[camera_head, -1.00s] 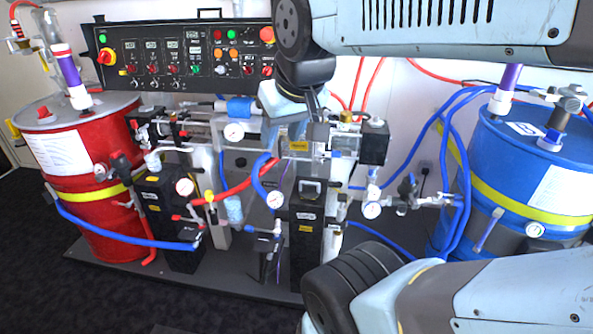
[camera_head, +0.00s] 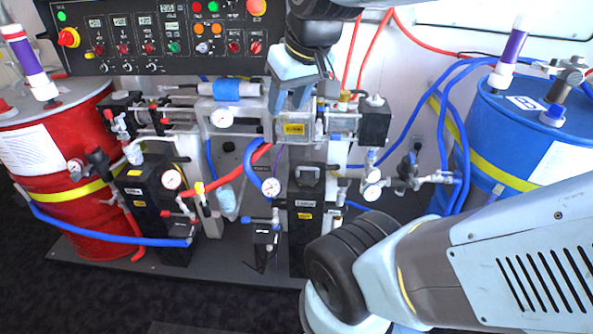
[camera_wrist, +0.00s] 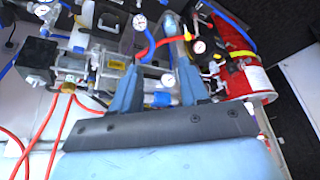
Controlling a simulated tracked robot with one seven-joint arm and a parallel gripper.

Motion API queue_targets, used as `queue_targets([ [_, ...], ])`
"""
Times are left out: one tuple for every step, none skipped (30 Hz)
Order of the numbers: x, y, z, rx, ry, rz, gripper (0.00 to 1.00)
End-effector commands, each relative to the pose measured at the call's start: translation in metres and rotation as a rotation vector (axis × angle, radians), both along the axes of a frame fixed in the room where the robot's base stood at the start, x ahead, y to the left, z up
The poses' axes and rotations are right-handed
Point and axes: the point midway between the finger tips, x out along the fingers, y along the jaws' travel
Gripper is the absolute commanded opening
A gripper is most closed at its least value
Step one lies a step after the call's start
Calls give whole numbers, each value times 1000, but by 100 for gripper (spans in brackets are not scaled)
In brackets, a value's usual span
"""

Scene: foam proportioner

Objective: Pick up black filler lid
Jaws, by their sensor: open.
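I cannot clearly make out which part is the black filler lid. A black handled piece (camera_head: 308,175) sits at the top of the middle black box (camera_head: 306,232) and may be it; I cannot tell. My gripper (camera_head: 288,106) points down in front of the clear pump cylinders, above and slightly left of that piece, apart from it. In the wrist view my gripper (camera_wrist: 158,62) is open, its two grey-blue fingers spread with nothing held between them. Hoses and gauges show beyond the fingertips.
A red drum (camera_head: 75,215) stands left and a blue drum (camera_head: 530,140) right. Blue hoses (camera_head: 447,150), a red hose (camera_head: 235,175) and gauges (camera_head: 270,187) crowd the middle. A control panel (camera_head: 150,35) is behind. Dark floor (camera_head: 110,295) lies in front.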

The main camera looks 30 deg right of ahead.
Motion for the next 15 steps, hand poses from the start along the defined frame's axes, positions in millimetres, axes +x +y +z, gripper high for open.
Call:
queue_targets([
  [11, -2, -7, 11, 27, 23, 44],
  [17, -2, -10, 16, 39, 41, 44],
  [25, -4, -15, 24, 56, 62, 44],
  [31, -5, -19, 29, 70, 77, 44],
  [37, -6, -24, 34, 83, 92, 44],
  [45, -7, -30, 40, 100, 111, 44],
  [51, -8, -34, 43, 111, 126, 44],
  [57, -9, -39, 45, 121, 140, 44],
  [65, -11, -45, 48, 137, 158, 44],
  [71, -12, -50, 50, 148, 171, 44],
  [76, -13, -56, 52, 160, 183, 44],
  [83, -14, -64, 52, 175, 201, 44],
  [89, -15, -69, 53, 187, 212, 44],
  [94, -17, -75, 52, 196, 225, 44],
  [101, -18, -83, 49, 209, 241, 44],
])
